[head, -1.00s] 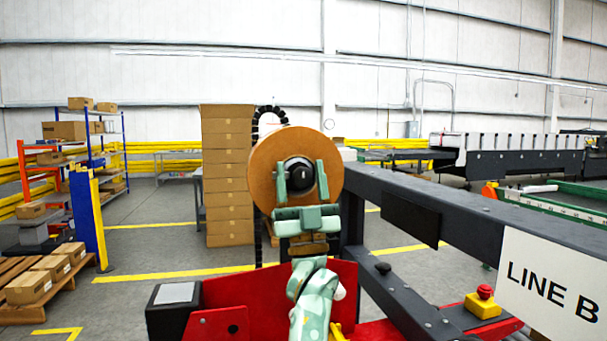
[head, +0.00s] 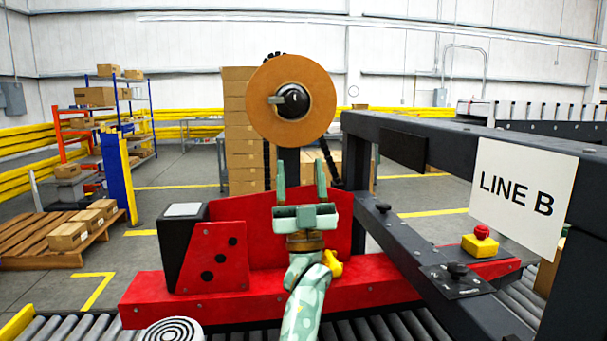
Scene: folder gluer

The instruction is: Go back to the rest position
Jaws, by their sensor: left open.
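My left gripper (head: 301,184) is in the middle of the head view, its two pale green fingers pointing up and spread apart with nothing between them. It is in front of the red machine panel (head: 255,215) and below the brown round reel (head: 318,110). The reel has a black hub (head: 292,100) with a small lever. The fingertips appear below the reel's lower edge in the picture. My right gripper is not in the view.
A dark frame beam (head: 440,150) with a LINE B sign (head: 521,196) runs along the right. A red stop button on a yellow box (head: 480,243) sits there. Rollers (head: 75,326) run along the bottom. A pallet with boxes (head: 40,238) stands left; open floor lies behind it.

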